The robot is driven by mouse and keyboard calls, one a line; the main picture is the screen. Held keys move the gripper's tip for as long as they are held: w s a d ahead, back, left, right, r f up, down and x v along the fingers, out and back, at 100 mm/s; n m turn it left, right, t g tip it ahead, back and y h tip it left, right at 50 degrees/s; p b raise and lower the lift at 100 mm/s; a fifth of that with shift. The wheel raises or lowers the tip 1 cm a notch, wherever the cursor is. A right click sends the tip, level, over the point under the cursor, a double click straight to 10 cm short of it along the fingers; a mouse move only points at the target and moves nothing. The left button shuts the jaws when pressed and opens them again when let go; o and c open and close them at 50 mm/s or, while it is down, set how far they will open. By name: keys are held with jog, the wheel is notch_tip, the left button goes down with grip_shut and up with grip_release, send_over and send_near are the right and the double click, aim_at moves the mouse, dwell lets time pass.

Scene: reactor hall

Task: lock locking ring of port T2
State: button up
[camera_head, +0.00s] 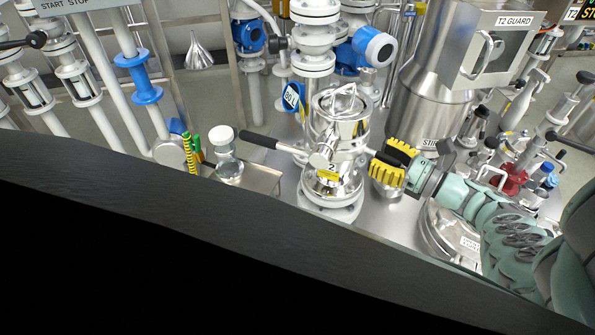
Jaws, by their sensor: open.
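A shiny steel port (338,130) stands upright in the middle, with a wire bail on top and a yellow tag (328,175) marked 2. I take it to be port T2. A steel ring band (322,158) goes around it, and a lever with a black grip (258,140) sticks out to the left. My gripper (385,164), with yellow ribbed finger pads, is open just right of the port. A dark bar shows at its fingers; I cannot tell whether it is a finger part or a handle. Contact with the port is unclear.
A steel vessel (432,95) with a T2 GUARD box (497,45) stands behind right. A small glass jar (228,165) stands on a steel box to the left. Blue-fitted pipes and valves crowd the back.

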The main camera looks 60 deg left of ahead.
jog(key=shift+o, duration=0.3)
grip_shut()
